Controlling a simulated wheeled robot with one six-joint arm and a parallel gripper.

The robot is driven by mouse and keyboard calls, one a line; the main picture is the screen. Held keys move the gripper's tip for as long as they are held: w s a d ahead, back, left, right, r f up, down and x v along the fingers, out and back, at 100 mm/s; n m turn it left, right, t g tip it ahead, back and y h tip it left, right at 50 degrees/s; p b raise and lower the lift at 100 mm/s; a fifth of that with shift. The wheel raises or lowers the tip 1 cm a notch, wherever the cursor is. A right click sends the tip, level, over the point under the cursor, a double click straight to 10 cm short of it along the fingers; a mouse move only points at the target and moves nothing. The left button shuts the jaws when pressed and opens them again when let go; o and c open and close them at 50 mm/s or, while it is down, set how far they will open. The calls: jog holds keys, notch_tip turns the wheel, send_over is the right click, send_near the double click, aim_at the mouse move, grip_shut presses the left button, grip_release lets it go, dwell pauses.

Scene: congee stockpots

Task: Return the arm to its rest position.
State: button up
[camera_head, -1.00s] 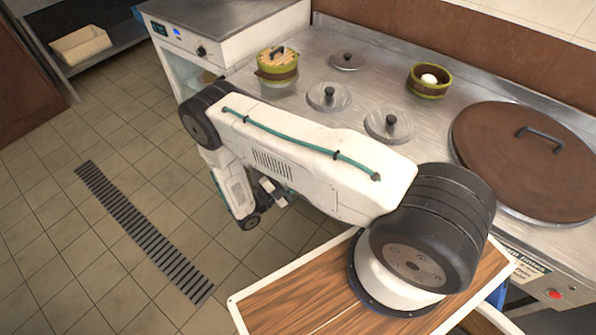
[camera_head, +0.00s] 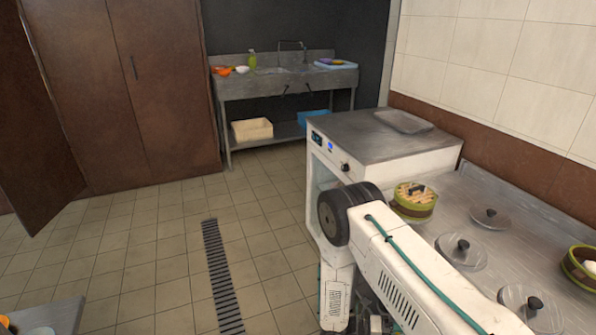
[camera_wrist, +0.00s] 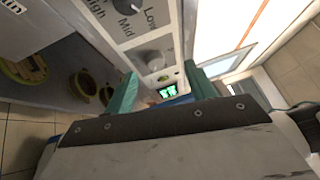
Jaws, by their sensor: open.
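My white arm with black joints is folded in the lower right of the head view, beside the front of the cooking counter (camera_head: 470,220). My gripper (camera_wrist: 162,90) shows in the wrist view as two teal fingers set apart with nothing between them. In the head view its fingertips cannot be made out behind the arm and the frame edge.
A bamboo-lidded green steamer (camera_head: 414,203), glass lids (camera_head: 461,252) and a green bowl (camera_head: 582,268) stand on the counter. A white appliance (camera_head: 370,160) stands behind my arm. A sink table (camera_head: 285,85) is at the back. The tiled floor at left is open.

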jog(key=s+a+r+m+g+y, duration=0.25)
jog(key=r+m+y, duration=0.35)
jog(key=r+m, duration=0.6)
jog(key=s+a+r+m+g+y, duration=0.1)
jog(key=s+r+m+g+y, duration=0.15)
jog(key=r+m+y, duration=0.7)
jog(key=s+r+m+t+y, duration=0.2)
jog(key=s+r+m+t, duration=0.3)
jog(key=r, duration=0.7)
jog(key=s+r+m+t+y, duration=0.1)
jog(key=s+r+m+t, duration=0.4)
jog(key=s+r, duration=0.3)
notch_tip(320, 180, up, 5)
jog(key=shift+s+f+m+y, duration=0.1)
jog(key=shift+s+m+y, duration=0.1)
jog(key=shift+m+y, duration=0.25)
